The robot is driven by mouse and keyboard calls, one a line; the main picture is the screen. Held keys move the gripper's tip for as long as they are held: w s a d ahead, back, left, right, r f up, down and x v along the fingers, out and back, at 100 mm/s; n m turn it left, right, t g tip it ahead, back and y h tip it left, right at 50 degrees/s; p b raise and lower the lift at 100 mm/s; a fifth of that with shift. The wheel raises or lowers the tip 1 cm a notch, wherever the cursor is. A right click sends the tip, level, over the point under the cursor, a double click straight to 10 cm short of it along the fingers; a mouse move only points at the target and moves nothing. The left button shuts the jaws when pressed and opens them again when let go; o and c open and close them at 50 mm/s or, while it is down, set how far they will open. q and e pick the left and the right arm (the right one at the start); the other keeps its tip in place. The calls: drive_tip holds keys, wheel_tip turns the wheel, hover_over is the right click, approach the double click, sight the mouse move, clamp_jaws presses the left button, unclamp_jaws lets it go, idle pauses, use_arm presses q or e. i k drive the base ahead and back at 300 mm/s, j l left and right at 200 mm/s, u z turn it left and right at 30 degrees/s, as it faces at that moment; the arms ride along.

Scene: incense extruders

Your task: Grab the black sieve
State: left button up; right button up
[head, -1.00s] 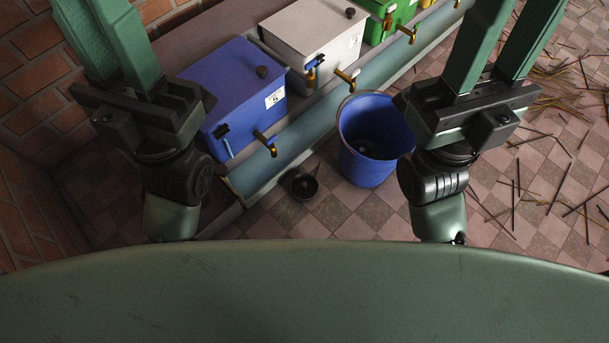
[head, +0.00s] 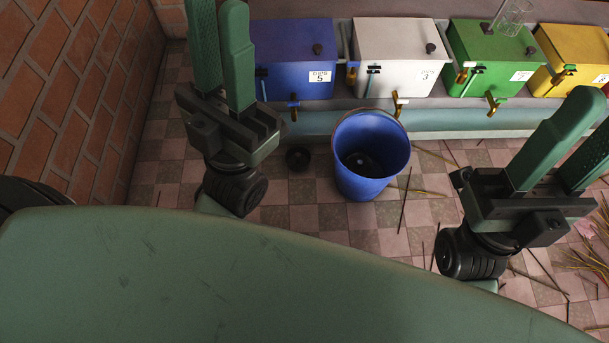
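A small dark round cup-like thing (head: 298,158) lies on the tiled floor left of the blue bucket. It may be the black sieve, but it is too small and dark to tell. Another dark round thing (head: 362,164) shows inside the bucket; I cannot tell what it is. My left gripper (head: 220,12) is in the upper left, its fingers apart and pointing up the picture, with one tip cut off by the edge. My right gripper (head: 594,112) is at the right, open, with one finger partly out of view. Neither gripper touches or holds anything.
The blue bucket (head: 372,186) stands on the floor ahead. Behind it a ledge carries blue (head: 288,60), white (head: 398,57), green (head: 490,55) and yellow (head: 575,60) boxes with taps. A brick wall (head: 80,100) is on the left. Loose sticks (head: 590,245) litter the floor at right.

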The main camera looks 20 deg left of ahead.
sight(298, 159)
drive_tip(key=i+l+u, duration=0.1)
drive_tip(key=l+u, duration=0.3)
drive_tip(key=l, duration=0.3)
drive_tip(key=l+u, duration=0.45)
drive_tip(key=l, duration=0.25)
drive_tip(key=i+l+u, duration=0.45)
drive_tip(key=i+l, duration=0.15)
drive_tip(key=l, duration=0.35)
